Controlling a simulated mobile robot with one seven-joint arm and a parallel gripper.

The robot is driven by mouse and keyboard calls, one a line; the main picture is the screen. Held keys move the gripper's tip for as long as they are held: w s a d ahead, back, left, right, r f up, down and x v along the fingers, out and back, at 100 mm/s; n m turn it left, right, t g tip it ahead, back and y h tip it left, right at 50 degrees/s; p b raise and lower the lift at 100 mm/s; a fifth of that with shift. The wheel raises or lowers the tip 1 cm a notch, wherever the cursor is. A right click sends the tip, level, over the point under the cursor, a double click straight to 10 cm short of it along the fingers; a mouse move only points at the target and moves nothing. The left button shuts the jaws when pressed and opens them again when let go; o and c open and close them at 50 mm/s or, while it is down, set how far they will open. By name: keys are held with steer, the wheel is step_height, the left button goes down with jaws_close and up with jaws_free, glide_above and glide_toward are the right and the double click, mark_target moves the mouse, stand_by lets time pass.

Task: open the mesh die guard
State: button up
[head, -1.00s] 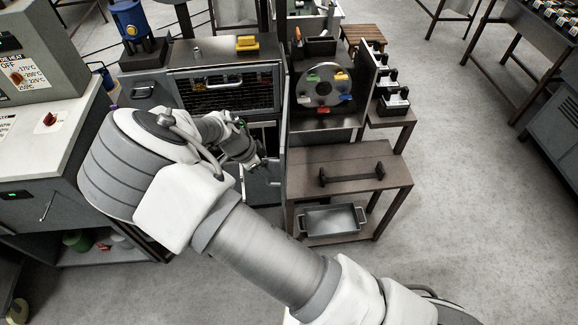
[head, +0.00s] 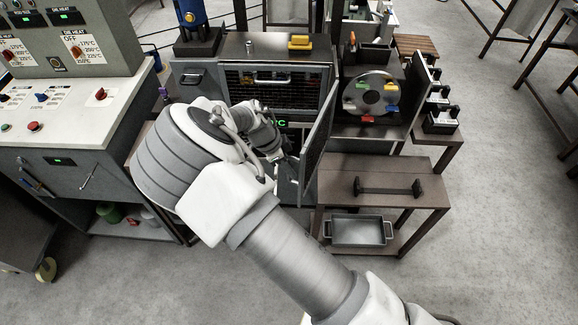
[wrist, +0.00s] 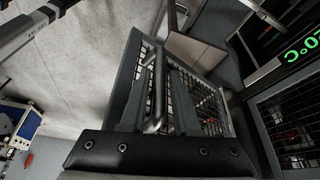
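The mesh die guard (head: 319,122) is a hinged panel standing swung out from the machine front, seen nearly edge-on in the head view. In the wrist view the mesh panel (wrist: 212,112) fills the middle, with a grey bar handle (wrist: 158,75) on its face. My gripper (head: 288,168) is low beside the guard's left side. In the wrist view its two fingers (wrist: 158,103) are spread apart, with the handle showing between them. No finger visibly closes on the handle; I cannot tell whether one touches the panel. My arm hides part of the machine's lower front.
A second mesh-fronted compartment (head: 276,88) with a handle stands behind. A disc with coloured tabs (head: 371,93) is right of the guard. A low brown table (head: 395,170) stands right, with a metal tray (head: 358,231) below. The floor to the right is clear.

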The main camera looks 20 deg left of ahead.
steer(key=shift+o, duration=1)
steer(key=shift+s+a+r, duration=0.1)
steer(key=b+v, duration=0.1)
steer(key=v, duration=1.6)
steer(key=shift+b, duration=0.3)
steer(key=shift+r, duration=0.15)
